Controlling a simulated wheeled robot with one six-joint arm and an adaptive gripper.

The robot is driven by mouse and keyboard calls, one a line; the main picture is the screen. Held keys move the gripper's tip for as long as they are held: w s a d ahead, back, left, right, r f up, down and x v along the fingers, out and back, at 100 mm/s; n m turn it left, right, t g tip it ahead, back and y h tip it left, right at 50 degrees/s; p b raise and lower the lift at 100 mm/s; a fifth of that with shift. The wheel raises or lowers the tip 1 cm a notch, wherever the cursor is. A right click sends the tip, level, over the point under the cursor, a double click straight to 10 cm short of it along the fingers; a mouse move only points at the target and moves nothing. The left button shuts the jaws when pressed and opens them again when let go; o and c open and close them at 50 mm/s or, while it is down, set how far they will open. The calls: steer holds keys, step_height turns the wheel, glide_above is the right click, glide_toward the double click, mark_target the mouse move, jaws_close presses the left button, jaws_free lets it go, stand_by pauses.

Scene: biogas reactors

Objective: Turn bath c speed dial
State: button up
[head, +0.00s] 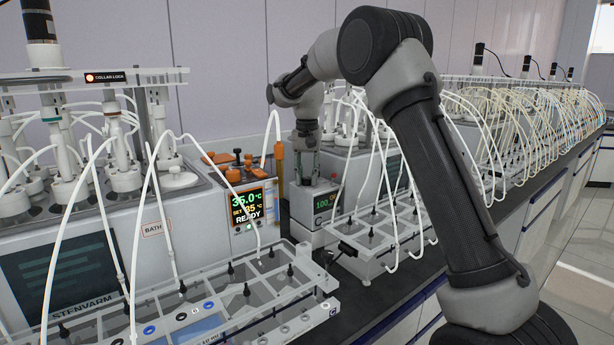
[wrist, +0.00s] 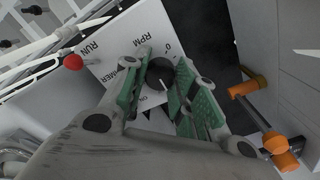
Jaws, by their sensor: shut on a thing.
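The speed dial (wrist: 160,74) is a round black knob with a white pointer line, on a white panel (wrist: 105,72) printed RPM, RUN and 0. My gripper (wrist: 158,86) has its green-padded fingers around the dial, one on each side, and is shut on it. In the head view my gripper (head: 305,152) points down at the top of a small grey control unit (head: 322,203) whose green display reads about 100. The dial itself cannot be made out in the head view.
An orange-ended part (wrist: 274,140) lies close on the right in the wrist view. A heater unit (head: 250,205) reading 35.0 °C and READY stands left of the control unit. Tube racks (head: 365,262) with looping white tubes crowd the bench.

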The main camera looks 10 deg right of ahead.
mark_target(307, 178)
steer(key=o, duration=1.1)
steer(key=shift+c, duration=0.2)
step_height(307, 178, up, 12)
